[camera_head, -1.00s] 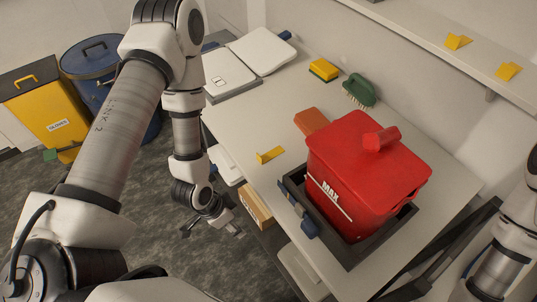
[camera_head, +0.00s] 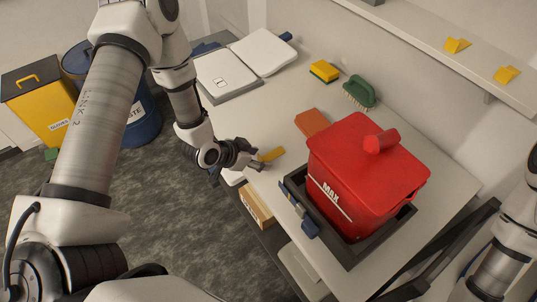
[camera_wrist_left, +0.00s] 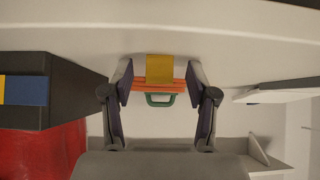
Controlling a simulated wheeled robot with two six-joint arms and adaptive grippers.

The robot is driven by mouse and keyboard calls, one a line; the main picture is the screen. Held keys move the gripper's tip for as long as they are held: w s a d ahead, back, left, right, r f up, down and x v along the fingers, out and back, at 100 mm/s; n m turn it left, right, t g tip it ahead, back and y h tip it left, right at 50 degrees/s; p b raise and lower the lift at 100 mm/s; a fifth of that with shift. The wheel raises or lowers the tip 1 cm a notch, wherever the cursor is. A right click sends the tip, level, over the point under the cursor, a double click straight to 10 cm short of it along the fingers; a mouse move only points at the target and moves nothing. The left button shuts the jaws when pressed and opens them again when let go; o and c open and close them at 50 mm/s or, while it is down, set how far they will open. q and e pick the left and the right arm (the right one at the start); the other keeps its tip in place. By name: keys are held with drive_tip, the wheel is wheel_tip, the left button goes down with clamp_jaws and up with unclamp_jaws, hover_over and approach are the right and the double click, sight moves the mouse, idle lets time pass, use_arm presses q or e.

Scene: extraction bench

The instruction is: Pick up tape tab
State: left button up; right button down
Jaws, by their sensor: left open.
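A small yellow tape tab (camera_head: 271,154) stands on the bench near its front edge, left of the red container. My left gripper (camera_head: 256,162) is open and close beside the tab, on its left side. In the left wrist view, which looks upside down, the yellow tab (camera_wrist_left: 160,68) appears between the two spread fingers of my left gripper (camera_wrist_left: 160,82). I cannot tell whether the fingers touch it. Two more yellow tabs, one on the left (camera_head: 456,45) and one on the right (camera_head: 506,75), sit on the wall shelf. My right gripper is out of view.
The red container (camera_head: 350,180) stands in a dark tray (camera_head: 345,250) right of the tab. An orange block (camera_head: 311,122), green brush (camera_head: 358,91) and yellow sponge (camera_head: 324,71) lie behind it. The bench between scale and tab is clear.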

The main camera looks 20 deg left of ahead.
use_arm(q)
drive_tip(key=c, duration=0.8)
